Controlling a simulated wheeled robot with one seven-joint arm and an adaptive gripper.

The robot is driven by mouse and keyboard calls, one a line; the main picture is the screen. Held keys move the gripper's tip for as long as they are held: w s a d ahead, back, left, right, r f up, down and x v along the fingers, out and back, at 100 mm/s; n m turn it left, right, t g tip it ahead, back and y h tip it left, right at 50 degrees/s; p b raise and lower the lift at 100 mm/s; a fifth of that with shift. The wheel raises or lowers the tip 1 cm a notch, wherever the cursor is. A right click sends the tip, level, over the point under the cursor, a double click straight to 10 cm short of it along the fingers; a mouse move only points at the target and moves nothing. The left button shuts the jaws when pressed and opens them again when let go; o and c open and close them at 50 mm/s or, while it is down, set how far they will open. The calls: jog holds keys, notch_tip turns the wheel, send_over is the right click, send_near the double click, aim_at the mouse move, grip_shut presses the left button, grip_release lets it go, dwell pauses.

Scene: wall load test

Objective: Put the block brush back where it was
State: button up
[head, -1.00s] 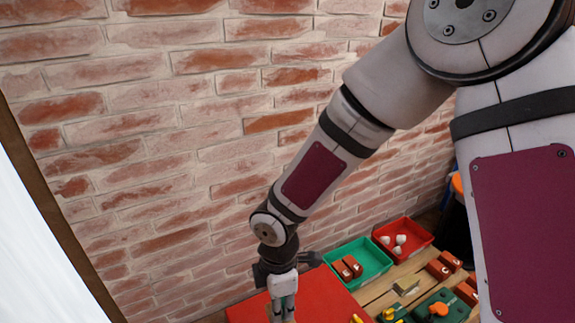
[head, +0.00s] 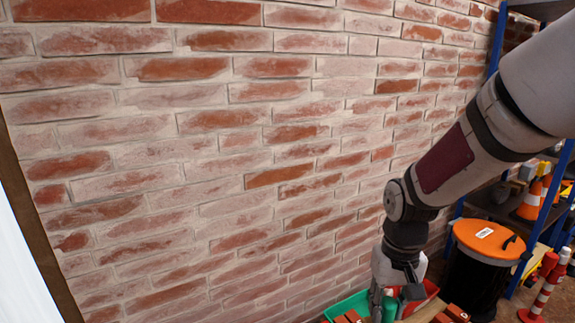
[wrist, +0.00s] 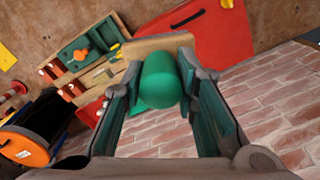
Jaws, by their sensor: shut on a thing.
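My gripper (head: 391,302) is at the bottom of the head view, in front of the brick wall and over the area of the bins. In the wrist view its fingers (wrist: 164,105) are shut on the block brush, whose rounded green handle (wrist: 160,80) shows between them. A pale wooden bar (wrist: 150,46), seemingly the brush's block, lies just beyond the handle. In the head view only a bit of green (head: 388,306) shows at the fingers. Any bristles are hidden.
A green bin (head: 345,306) and a red bin (head: 431,290) stand close below my gripper. A red mat (wrist: 215,35) and a wooden board (wrist: 84,72) with fixtures lie beyond. A black drum with an orange lid (head: 488,241) and a blue-framed shelf (head: 494,50) stand right.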

jog(key=r+p, duration=0.5)
jog(key=p, duration=0.2)
jog(key=r+p, duration=0.5)
jog(key=p, duration=0.2)
jog(key=shift+w+d+r+p, duration=0.15)
jog(key=shift+d+r+p, duration=0.05)
jog(key=shift+r+p, duration=0.1)
jog(key=s+r+p, duration=0.3)
jog(key=r+p, duration=0.5)
jog(key=p, duration=0.5)
jog(key=shift+a+r, duration=0.2)
jog(key=shift+a, duration=0.1)
